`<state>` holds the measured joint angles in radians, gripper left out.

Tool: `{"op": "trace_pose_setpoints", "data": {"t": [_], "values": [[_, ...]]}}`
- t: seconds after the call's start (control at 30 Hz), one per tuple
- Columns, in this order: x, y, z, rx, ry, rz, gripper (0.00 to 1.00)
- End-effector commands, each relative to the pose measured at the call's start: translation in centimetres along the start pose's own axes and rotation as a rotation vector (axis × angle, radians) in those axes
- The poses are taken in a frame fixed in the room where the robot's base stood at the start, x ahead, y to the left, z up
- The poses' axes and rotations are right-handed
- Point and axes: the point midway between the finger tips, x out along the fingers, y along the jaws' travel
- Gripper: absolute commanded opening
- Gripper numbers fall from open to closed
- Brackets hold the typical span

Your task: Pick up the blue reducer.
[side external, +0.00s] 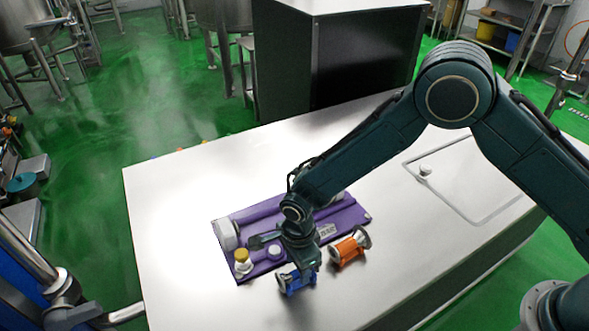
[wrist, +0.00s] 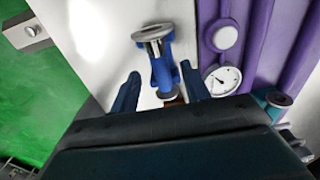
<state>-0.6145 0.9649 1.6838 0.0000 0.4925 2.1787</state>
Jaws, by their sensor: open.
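The blue reducer (side external: 297,280) lies on the white table at the near edge of the purple tray, partly hidden by my gripper in the side view. In the wrist view the blue reducer (wrist: 164,68) shows a grey flange at its far end and a second, smaller end close to my gripper. My gripper (wrist: 160,85) is open, with one finger on each side of the blue reducer. Neither finger appears to touch it. In the side view my gripper (side external: 303,265) is low, just above or at the reducer; the exact height is hard to tell.
An orange reducer-like part (side external: 348,250) lies right of the blue one. The purple tray (side external: 355,212) holds a yellow-capped fitting (side external: 242,258), a white-topped round part (side external: 274,252) and a gauge (wrist: 222,80). The table (side external: 170,215) is clear at left.

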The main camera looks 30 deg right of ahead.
Motion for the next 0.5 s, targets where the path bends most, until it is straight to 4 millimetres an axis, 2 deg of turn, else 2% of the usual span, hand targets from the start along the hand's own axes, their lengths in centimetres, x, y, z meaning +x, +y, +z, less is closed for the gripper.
{"op": "trace_pose_setpoints", "data": {"t": [0.23,0.5], "values": [[2.8,-0.1,0.0,0.0,0.001,0.001,0.46],[3.5,-0.1,0.0,0.0,0.0,0.0,0.46]]}}
